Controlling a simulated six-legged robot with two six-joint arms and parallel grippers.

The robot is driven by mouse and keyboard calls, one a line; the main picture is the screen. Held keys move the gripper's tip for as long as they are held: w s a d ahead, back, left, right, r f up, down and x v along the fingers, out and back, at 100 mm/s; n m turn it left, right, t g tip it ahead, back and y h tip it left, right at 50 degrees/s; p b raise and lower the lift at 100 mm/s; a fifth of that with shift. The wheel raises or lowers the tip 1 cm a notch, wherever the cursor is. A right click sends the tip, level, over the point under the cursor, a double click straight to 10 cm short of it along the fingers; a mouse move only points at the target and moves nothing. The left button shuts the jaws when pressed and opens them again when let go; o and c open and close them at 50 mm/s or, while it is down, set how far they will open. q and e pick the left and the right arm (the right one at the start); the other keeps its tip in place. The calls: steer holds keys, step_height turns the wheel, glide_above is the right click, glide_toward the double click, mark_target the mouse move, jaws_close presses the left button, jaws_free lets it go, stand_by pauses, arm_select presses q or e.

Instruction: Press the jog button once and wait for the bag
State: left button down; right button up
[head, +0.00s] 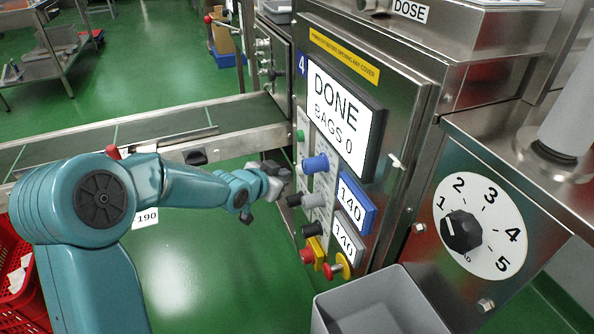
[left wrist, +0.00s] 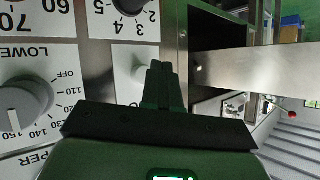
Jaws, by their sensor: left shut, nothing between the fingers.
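The control panel's screen (head: 340,117) reads "DONE BAGS 0". Below it are a green button (head: 301,135), a blue knob (head: 315,163), a grey knob (head: 312,200) and a black knob (head: 311,230). I cannot read which control is the jog button. My left gripper (head: 277,182) is shut and empty, just left of the blue and grey knobs. In the left wrist view its closed fingers (left wrist: 160,80) point at the panel over a white label plate (left wrist: 128,72), hiding part of it; contact cannot be told. My right gripper is not in view. I see no teabag.
A grey bin (head: 380,305) stands below the panel. A red button (head: 307,255) and a red-and-yellow switch (head: 335,268) sit low on it. A numbered dial (head: 461,231) is at the right. A conveyor (head: 120,140) runs behind my left arm.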

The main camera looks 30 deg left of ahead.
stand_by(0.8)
arm_select(q)
steer(key=shift+w+d+b, duration=0.3)
steer(key=shift+w+b, duration=0.05)
steer(key=shift+b, duration=0.1)
